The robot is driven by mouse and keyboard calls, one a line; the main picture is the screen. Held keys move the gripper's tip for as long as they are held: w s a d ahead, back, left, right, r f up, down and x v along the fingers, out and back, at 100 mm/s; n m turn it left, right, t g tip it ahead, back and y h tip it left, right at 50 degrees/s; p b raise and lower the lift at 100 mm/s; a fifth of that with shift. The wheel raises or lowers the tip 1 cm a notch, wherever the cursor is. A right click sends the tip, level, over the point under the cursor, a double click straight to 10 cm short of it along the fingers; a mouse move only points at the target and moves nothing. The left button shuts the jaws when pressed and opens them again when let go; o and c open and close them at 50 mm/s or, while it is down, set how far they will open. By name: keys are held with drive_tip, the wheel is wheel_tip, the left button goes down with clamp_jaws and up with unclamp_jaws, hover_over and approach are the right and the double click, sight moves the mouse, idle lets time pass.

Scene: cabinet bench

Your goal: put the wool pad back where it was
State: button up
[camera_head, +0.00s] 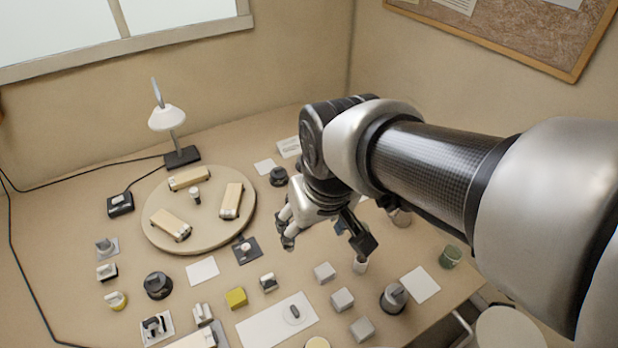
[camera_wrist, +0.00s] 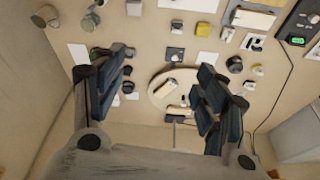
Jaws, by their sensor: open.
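I cannot tell for sure which thing is the wool pad. A cream round disc (camera_head: 317,343) at the bottom edge of the head view, partly cut off, may be it. A small grey oval piece (camera_head: 293,312) lies on a white board (camera_head: 262,328) in front. My gripper (camera_head: 325,242) is above the middle of the bench, right of the round wooden board (camera_head: 157,234). Its fingers are wide apart. In the wrist view my gripper (camera_wrist: 164,72) has nothing between its fingers, and the bench lies some way below them.
Cream blocks stand on the round board. A yellow block (camera_head: 236,297), several grey cubes (camera_head: 342,299) and dark knob-like pieces (camera_head: 158,285) crowd the front. White squares (camera_head: 202,270) lie flat between them. A lamp (camera_head: 167,118) and a green cup (camera_head: 450,256) stand farther out.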

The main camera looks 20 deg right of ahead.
drive_tip(key=s+d+r+t, duration=0.1)
drive_tip(key=s, duration=0.8)
drive_tip(key=shift+s+d+r+m, duration=0.3)
drive_tip(key=shift+s+d, duration=0.05)
